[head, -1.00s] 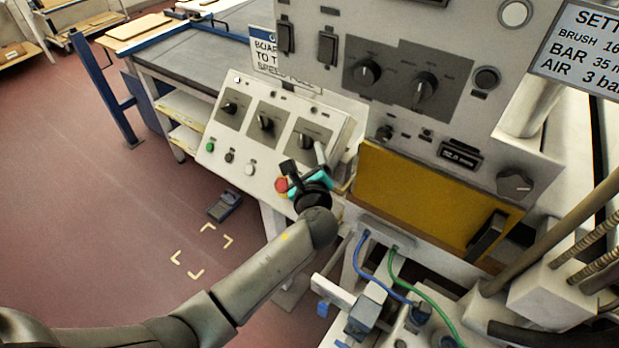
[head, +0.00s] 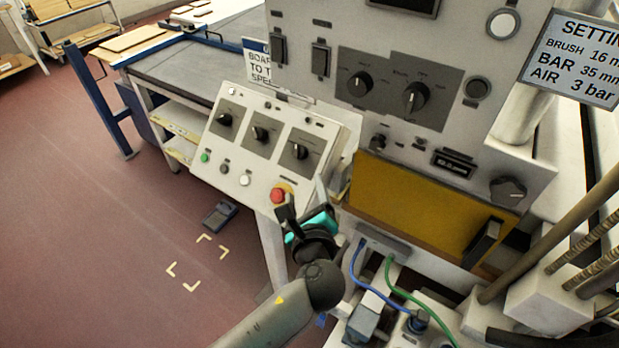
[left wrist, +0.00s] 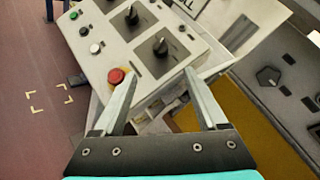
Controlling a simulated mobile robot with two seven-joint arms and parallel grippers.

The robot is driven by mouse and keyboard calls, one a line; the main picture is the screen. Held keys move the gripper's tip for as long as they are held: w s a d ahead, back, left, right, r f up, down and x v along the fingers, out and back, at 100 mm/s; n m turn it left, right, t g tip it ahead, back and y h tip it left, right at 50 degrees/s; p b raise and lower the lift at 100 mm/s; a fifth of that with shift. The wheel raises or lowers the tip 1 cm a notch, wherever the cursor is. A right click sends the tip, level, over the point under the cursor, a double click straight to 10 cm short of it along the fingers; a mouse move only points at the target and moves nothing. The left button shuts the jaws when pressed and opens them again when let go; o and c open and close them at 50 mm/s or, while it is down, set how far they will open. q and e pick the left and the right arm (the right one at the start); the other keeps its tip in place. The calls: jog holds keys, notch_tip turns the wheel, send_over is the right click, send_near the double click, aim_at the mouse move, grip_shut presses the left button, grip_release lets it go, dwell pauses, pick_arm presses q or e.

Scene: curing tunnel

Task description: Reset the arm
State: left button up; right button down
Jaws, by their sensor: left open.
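My left gripper (head: 303,203) reaches up from the bottom of the head view, in front of the lower right corner of the sloped control panel (head: 240,181). In the left wrist view its two fingers (left wrist: 160,92) stand apart with nothing held between them. The red emergency button (head: 278,195) is just left of the fingers in the head view. In the left wrist view the red button (left wrist: 116,76) lies near the left fingertip, and I cannot tell whether they touch. My right gripper is not in view.
A machine cabinet with knobs and a yellow door (head: 410,210) stands right of the gripper. Blue and green hoses (head: 395,285) hang below it. A foot pedal (head: 219,214) lies on the floor beside yellow corner marks (head: 198,262).

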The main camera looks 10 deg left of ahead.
pick_arm(q)
jog(key=s+a+f+n+g+h+b, duration=0.1)
jog(key=s+f+n+g+b, duration=0.25)
jog(key=f, duration=0.95)
jog(key=s+a+f+n+g+h+b, duration=0.1)
jog(key=s+f+n+g+b, duration=0.3)
jog(key=f, duration=0.9)
jog(key=s+a+f+n+h+b, duration=0.1)
jog(key=s+f+b, duration=0.35)
jog(key=f, duration=0.85)
jog(key=s+a+f+n+g+h+b, duration=0.1)
jog(key=s+a+f+n+g+b, duration=0.1)
jog(key=s+f+n, duration=0.5)
jog(key=s+a+f+n+g+h+b, duration=0.1)
jog(key=s+f+n, duration=0.6)
jog(key=s+f, duration=0.8)
jog(key=s+a+g+b, duration=0.1)
jog(key=s+g+b, duration=0.1)
jog(key=s, duration=0.4)
jog(key=shift+s+a+f+g+b, duration=0.3)
jog(key=shift+s+a+g+b, duration=0.1)
jog(key=shift+b, duration=0.5)
